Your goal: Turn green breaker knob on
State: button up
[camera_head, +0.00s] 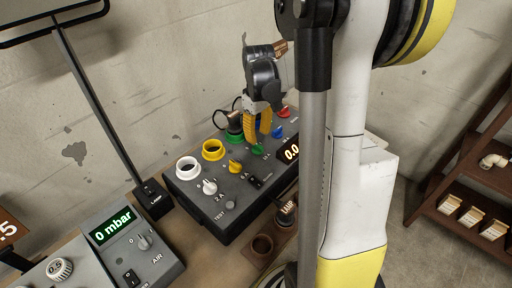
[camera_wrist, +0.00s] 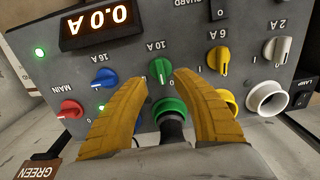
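The green breaker knob (camera_wrist: 162,70) sits on the grey panel (camera_wrist: 195,30) under the "10 A" label, upside down in the wrist view. Its grip looks roughly upright in that picture. My gripper (camera_wrist: 160,80) has its two yellow fingers spread apart, tips just short of the knob and to either side of it. Nothing is between the tips; I cannot tell whether they touch the knob. In the head view my gripper (camera_head: 263,133) hangs over the panel, fingers down, just above the green knob (camera_head: 257,151). A green socket (camera_wrist: 170,107) with a dark plug lies between the fingers lower down.
A yellow knob (camera_wrist: 219,58), white knob (camera_wrist: 277,50), blue knob (camera_wrist: 104,78) and red knob (camera_wrist: 70,109) flank the green one. Yellow (camera_head: 213,149) and white (camera_head: 188,167) sockets line the panel's back. A display (camera_wrist: 96,22) reads 0.0 A. A pressure box (camera_head: 125,245) stands left.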

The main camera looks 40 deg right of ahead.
aim_at(258, 145)
notch_tip(258, 145, down, 5)
jog(key=shift+r+b, duration=0.1)
jog(key=shift+b, duration=0.65)
jog(key=shift+c, duration=0.5)
grip_shut()
